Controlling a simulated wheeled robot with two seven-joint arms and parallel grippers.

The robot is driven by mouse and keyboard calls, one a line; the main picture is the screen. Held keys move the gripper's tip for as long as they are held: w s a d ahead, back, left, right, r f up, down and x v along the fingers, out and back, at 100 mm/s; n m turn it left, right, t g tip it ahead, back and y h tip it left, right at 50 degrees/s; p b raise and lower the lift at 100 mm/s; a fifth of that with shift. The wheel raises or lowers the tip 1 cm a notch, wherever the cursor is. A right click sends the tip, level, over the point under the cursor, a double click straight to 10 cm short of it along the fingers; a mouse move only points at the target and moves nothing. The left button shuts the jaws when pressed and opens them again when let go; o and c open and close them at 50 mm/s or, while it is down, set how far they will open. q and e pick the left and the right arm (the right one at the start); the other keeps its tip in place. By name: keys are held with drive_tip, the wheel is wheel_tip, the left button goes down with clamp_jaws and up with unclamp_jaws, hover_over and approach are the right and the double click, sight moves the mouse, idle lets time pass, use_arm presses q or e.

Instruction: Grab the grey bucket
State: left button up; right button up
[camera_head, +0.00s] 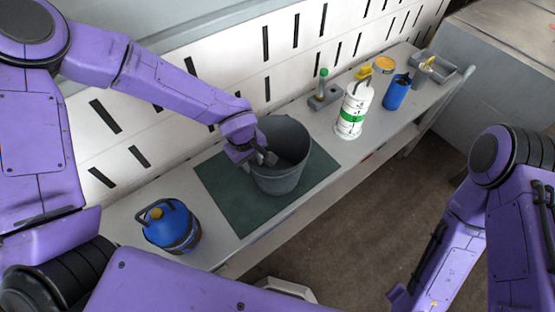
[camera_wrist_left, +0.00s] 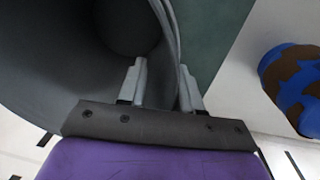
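The grey bucket (camera_head: 283,182) stands upright on a dark green mat (camera_head: 228,196) on the workbench. My left gripper (camera_head: 268,158) is at the bucket's left rim in the head view. In the left wrist view, my left gripper's two fingers (camera_wrist_left: 163,88) straddle the bucket's wall (camera_wrist_left: 172,35), one inside and one outside. A gap shows between the inner finger and the wall, so the gripper looks open around the rim. The bucket's inside looks empty. My right arm shows at the right of the head view, but its gripper is not visible.
A blue container (camera_head: 172,228) stands left of the mat; it also shows in the left wrist view (camera_wrist_left: 296,88). A white-and-green container (camera_head: 353,108), a blue can (camera_head: 397,93) and other items stand farther right on the bench. A slotted white wall runs behind.

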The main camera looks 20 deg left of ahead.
use_arm(q)
drive_tip(key=shift+w+f, duration=0.1)
drive_tip(key=shift+f, duration=0.2)
drive_tip(key=shift+s+r, duration=0.2)
drive_tip(key=shift+s, duration=0.1)
drive_tip(key=shift+c, duration=0.3)
drive_tip(key=shift+s, duration=0.1)
drive_tip(key=c, duration=0.5)
clamp_jaws()
